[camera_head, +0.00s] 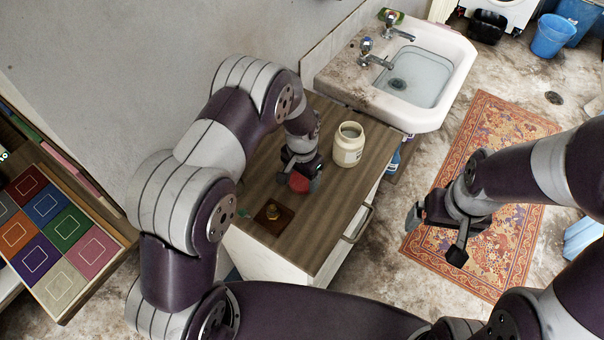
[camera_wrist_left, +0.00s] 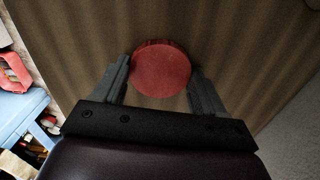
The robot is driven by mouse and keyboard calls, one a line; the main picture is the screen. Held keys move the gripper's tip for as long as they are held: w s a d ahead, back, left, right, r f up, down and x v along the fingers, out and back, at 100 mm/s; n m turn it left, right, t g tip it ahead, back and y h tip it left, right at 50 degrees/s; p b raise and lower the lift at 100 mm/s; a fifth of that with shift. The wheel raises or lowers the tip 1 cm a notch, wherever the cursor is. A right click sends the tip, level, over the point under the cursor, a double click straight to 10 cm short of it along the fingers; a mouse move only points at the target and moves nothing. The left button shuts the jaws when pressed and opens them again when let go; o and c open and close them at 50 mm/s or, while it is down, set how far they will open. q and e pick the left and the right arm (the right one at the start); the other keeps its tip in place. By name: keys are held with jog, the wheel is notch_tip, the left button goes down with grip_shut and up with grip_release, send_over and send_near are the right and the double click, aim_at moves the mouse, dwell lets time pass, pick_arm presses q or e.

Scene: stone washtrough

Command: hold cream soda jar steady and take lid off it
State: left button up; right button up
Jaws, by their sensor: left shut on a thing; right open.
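The cream soda jar (camera_head: 348,148) is cream-coloured with a label and stands upright on the wooden cabinet top (camera_head: 326,222). Its mouth is open, with no lid on it. My left gripper (camera_head: 299,180) is shut on a round red lid (camera_head: 299,183), low over the cabinet top and to the left of the jar, apart from it. In the left wrist view the lid (camera_wrist_left: 160,69) sits between the two fingers (camera_wrist_left: 160,88); I cannot tell whether it touches the wood. My right gripper (camera_head: 434,238) is open and empty, over the rug to the right of the cabinet.
A brown square plate with a brass-coloured piece (camera_head: 272,213) lies on the cabinet's near part. A white sink (camera_head: 446,62) with taps adjoins the cabinet's far end. A patterned rug (camera_head: 500,130) covers the floor at right. A panel of coloured squares (camera_head: 62,238) stands at left.

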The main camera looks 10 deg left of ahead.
aim_at(300, 182)
pick_arm(q)
jog(key=shift+f, duration=0.1)
jog(key=o, duration=1.2)
jog(key=shift+c, duration=0.2)
jog(key=shift+r, duration=0.4)
notch_tip(300, 182, up, 12)
jog(key=b, duration=0.2)
jog(key=s+a+r+n, duration=0.2)
jog(key=s+a, duration=0.2)
jog(key=s, duration=0.4)
jog(key=s+a+r+n+t, duration=0.1)
jog(key=s+a+n, duration=0.2)
jog(key=s, duration=0.5)
jog(key=shift+s+a+r, duration=0.35)
